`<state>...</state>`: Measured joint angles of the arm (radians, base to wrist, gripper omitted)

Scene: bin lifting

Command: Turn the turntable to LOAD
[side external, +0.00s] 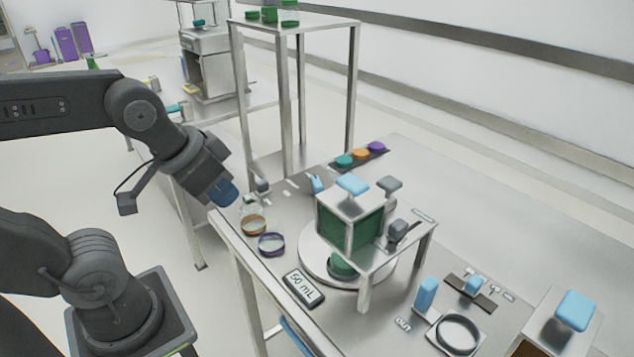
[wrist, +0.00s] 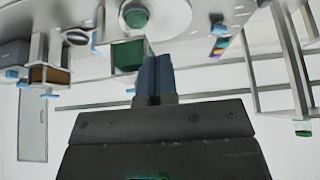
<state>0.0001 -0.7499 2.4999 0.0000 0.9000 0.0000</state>
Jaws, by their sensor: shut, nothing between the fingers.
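The turntable (side external: 312,264) is a pale round disc on the steel bench, partly hidden under a small steel stand. A green round piece (side external: 342,264) sits on it. The stand holds a green block or container (side external: 360,232) and has a light-blue knob (side external: 352,185) on top. I cannot read a LOAD mark. In the upside-down wrist view the turntable (wrist: 176,25) shows at the top, with the green piece (wrist: 136,18). My gripper (side external: 226,196), with blue fingertips, is shut and empty, up and left of the turntable, touching nothing. It also shows in the wrist view (wrist: 154,72).
Two ringed dishes (side external: 271,245) and a "50 mL" display (side external: 303,288) lie along the bench's near edge. A tall steel rack (side external: 354,90) stands behind. A blue block (side external: 427,294) and a ring holder (side external: 460,335) are at right. Coloured buttons (side external: 360,155) lie at the back.

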